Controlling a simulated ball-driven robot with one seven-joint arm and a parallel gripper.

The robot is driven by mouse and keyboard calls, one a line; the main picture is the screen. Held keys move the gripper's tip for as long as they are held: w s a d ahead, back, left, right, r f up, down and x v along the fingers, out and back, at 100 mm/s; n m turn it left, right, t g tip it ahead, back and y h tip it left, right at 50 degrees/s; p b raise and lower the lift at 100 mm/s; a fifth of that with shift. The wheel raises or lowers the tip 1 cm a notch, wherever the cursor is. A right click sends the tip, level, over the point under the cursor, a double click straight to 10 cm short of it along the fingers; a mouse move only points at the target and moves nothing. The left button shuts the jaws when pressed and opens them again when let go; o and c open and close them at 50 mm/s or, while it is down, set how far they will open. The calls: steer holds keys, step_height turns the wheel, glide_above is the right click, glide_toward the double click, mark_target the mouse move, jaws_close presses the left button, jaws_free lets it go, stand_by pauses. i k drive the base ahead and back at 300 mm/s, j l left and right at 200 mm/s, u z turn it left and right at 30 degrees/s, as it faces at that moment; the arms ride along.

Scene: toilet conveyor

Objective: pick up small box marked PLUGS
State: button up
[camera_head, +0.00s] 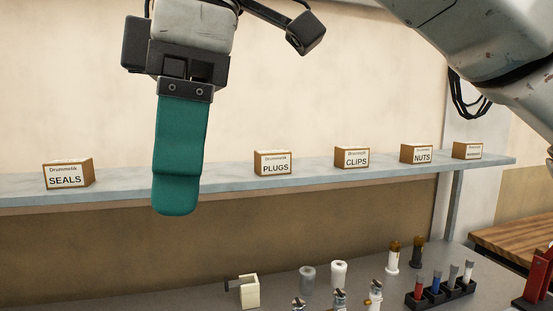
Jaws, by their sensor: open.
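The small box marked PLUGS (273,163) is brown with a white label and sits upright on the pale shelf (225,186), near the middle of the view. My gripper (179,205) hangs to the left of this box, in front of the shelf, pointing down. Its teal finger is seen from the side, so the gap between the fingers does not show. The gripper is open, apart from the PLUGS box, and nothing shows held in it.
The SEALS box (67,174) stands left on the shelf; the CLIPS box (351,157), NUTS box (416,153) and another box (467,150) stand right. On the grey bench below are a cream holder (249,292), white cylinders (339,273), metal fittings and a black rack (441,294).

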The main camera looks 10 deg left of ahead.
mark_target(268, 162)
steer(key=i, duration=1.6)
